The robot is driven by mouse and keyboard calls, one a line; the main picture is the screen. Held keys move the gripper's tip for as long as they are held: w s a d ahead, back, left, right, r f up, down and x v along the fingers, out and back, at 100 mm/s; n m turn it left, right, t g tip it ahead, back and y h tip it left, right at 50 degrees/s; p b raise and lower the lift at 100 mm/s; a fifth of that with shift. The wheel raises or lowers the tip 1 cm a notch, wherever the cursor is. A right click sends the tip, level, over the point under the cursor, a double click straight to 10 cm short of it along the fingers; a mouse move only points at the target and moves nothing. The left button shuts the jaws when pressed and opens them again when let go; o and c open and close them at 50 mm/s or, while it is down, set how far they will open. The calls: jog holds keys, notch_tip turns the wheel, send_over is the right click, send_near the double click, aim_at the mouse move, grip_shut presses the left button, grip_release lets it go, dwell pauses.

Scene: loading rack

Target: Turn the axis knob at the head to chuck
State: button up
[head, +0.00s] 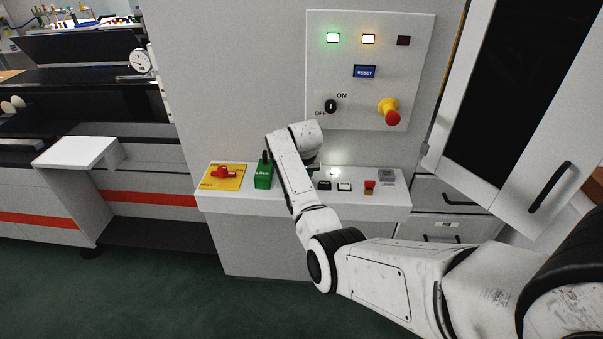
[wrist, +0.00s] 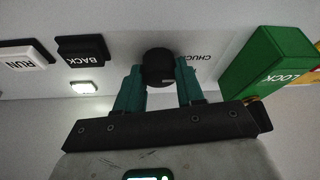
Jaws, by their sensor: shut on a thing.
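The axis knob (wrist: 157,62) is a short black cylinder on the pale console face in the wrist view. My gripper (wrist: 158,74) has one teal finger on each side of the knob and is shut on it. The upside-down word CHUCK (wrist: 196,57) is printed just right of the knob. A small pale mark shows on the knob's near side; I cannot tell which setting it points to.
A control panel (head: 350,70) rises behind.

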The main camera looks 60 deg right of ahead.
dwell(0.3)
jog(key=o, duration=1)
jog(key=shift+o, duration=0.2)
jog(key=b+v, duration=0.1)
jog(key=v, duration=0.9)
jog(key=shift+a+r, duration=0.15)
jog(key=shift+r, duration=0.2)
